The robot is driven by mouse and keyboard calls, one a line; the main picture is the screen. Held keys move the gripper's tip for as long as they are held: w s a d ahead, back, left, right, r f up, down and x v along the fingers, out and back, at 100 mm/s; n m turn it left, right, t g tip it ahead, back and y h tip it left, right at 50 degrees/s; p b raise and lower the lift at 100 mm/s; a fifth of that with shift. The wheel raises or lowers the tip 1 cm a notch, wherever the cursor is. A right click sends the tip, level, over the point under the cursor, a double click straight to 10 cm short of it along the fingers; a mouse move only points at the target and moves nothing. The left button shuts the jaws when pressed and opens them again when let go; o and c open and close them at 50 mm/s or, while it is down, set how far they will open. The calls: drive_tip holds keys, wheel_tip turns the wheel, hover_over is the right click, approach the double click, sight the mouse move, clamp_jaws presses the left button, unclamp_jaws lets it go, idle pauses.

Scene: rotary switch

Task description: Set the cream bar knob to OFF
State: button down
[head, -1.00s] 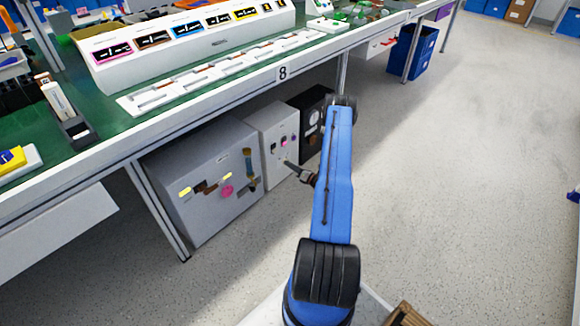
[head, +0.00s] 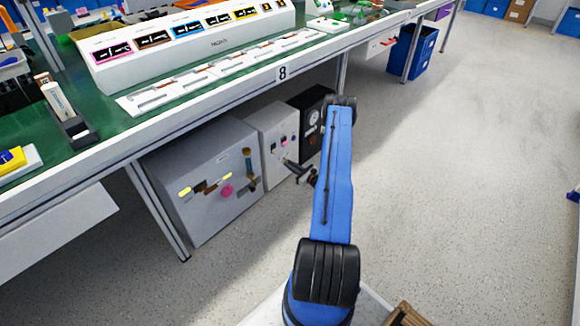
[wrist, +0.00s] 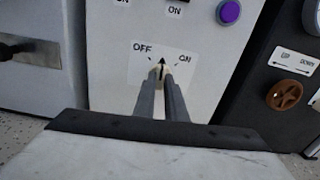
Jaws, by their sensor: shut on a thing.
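The cream bar knob (wrist: 160,72) sits low on the front of the light grey cabinet, under the OFF label (wrist: 142,49) and ON label (wrist: 185,58). Its dark pointer tip points about straight up, between the two labels. My gripper (wrist: 161,82) is shut on the knob, with one finger on each side; the fingers hide most of it. In the head view, my gripper (head: 288,163) reaches the front of the grey cabinet (head: 266,140) under the bench. The knob itself is too small or hidden to make out there.
A purple button (wrist: 229,13) is above right of the knob. A black cabinet with a brown knob (wrist: 284,95) stands close on the right. A larger grey cabinet (head: 210,205) stands left. The green bench (head: 170,118) overhangs them. Open floor (head: 470,190) lies to the right.

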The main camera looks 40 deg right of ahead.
drive_tip(key=shift+n, duration=4.1)
drive_tip(key=c, duration=1.8)
unclamp_jaws()
drive_tip(key=s+d, duration=0.1)
drive_tip(key=s, duration=1.6)
drive_tip(key=shift+s+d, duration=0.2)
drive_tip(key=shift+s, duration=0.05)
